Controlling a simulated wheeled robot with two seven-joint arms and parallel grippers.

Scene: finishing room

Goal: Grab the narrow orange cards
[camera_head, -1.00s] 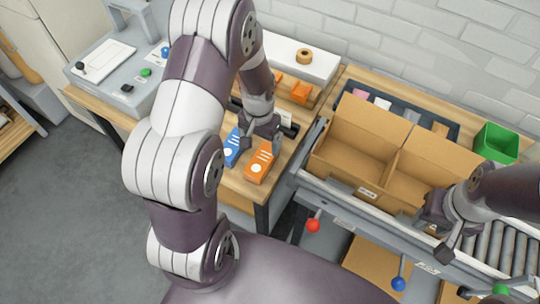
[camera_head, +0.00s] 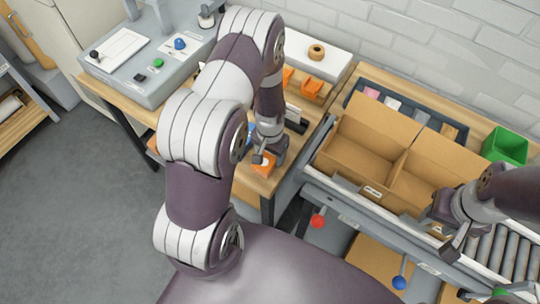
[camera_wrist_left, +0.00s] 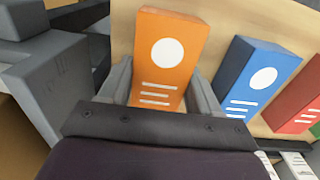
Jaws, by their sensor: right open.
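The narrow orange card box (camera_head: 264,166), with a white circle and white lines, is at the near edge of the wooden bench, partly hidden by my left gripper (camera_head: 268,152). In the left wrist view the orange box (camera_wrist_left: 168,55) sits between the two fingers of my left gripper (camera_wrist_left: 160,88), one along each side. I cannot tell whether they press on it. A blue card box (camera_wrist_left: 262,75) and a red card box (camera_wrist_left: 298,105) lie to its right there. My right gripper (camera_head: 450,230) is open and empty beside the cardboard box.
An open cardboard box (camera_head: 375,150) with two compartments stands on the roller conveyor (camera_head: 500,250). Behind it are a dark tray (camera_head: 405,108) and a green bin (camera_head: 505,146). Orange blocks (camera_head: 312,87) and a grey control panel (camera_head: 150,65) are on the bench.

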